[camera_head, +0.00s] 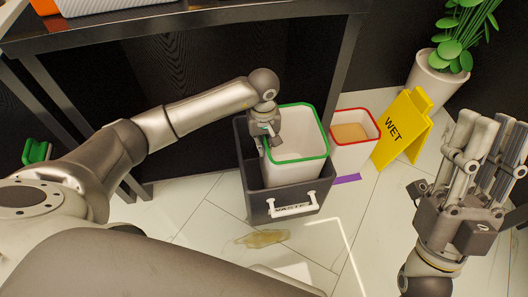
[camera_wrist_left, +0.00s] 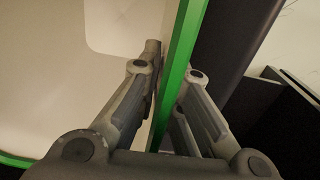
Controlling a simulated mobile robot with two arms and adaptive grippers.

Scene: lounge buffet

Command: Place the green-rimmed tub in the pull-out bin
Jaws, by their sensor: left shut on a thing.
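The green-rimmed tub (camera_head: 300,150) is white and stands inside the dark pull-out bin (camera_head: 258,206), with its rim above the bin's walls. The bin has a white handle and a label on its front. My left gripper (camera_head: 264,138) is shut on the tub's left wall at the rim. In the left wrist view the green rim (camera_wrist_left: 178,70) passes between the fingers (camera_wrist_left: 160,110). Whether the tub's base touches the bin floor is hidden. My right gripper (camera_head: 478,150) is raised at the right, apart from the tub, with its fingers spread and nothing seen between them.
A red-rimmed white tub (camera_head: 352,153) with tan contents stands right of the bin. A yellow WET sign (camera_head: 404,128) and a potted plant (camera_head: 436,78) stand farther right. A dark counter (camera_head: 190,22) overhangs behind. A tan spill (camera_head: 262,238) lies on the tiles in front.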

